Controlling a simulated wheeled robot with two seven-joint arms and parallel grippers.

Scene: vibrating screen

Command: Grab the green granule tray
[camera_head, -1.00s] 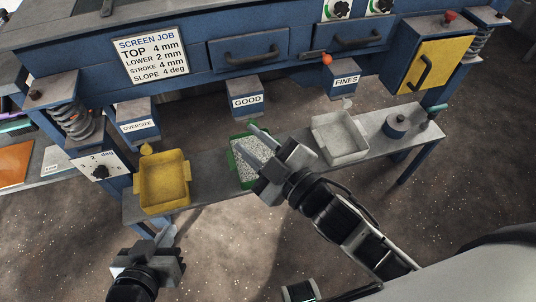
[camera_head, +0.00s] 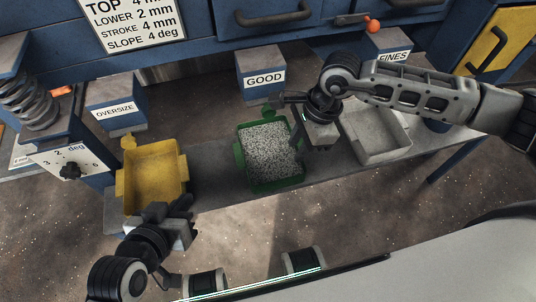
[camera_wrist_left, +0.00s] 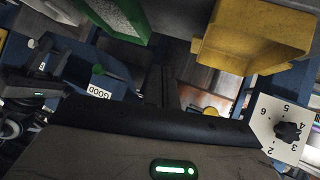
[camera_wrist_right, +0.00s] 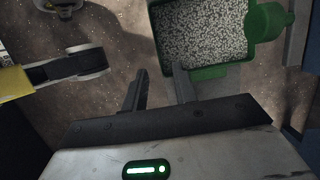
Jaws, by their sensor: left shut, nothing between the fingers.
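The green granule tray (camera_head: 299,181) stands on the bench, full of black-and-white speckled granules. It also shows in the right wrist view (camera_wrist_right: 212,72) and partly in the left wrist view (camera_wrist_left: 131,26). My right gripper (camera_head: 288,118) is at the tray's right side, fingers apart. In the right wrist view, its fingers (camera_wrist_right: 160,86) are spread, one overlapping the tray's wall and one outside it. I cannot tell whether they touch the wall. My left gripper (camera_head: 186,205) is shut and empty, at the front right corner of the yellow tray.
The yellow tray (camera_head: 125,187) stands left of the green tray, and a pale grey tray (camera_head: 384,158) stands to its right, close to my right gripper. The GOOD chute (camera_head: 262,78) is just behind the green tray. Bare bench (camera_head: 212,172) shows between the yellow and green trays.

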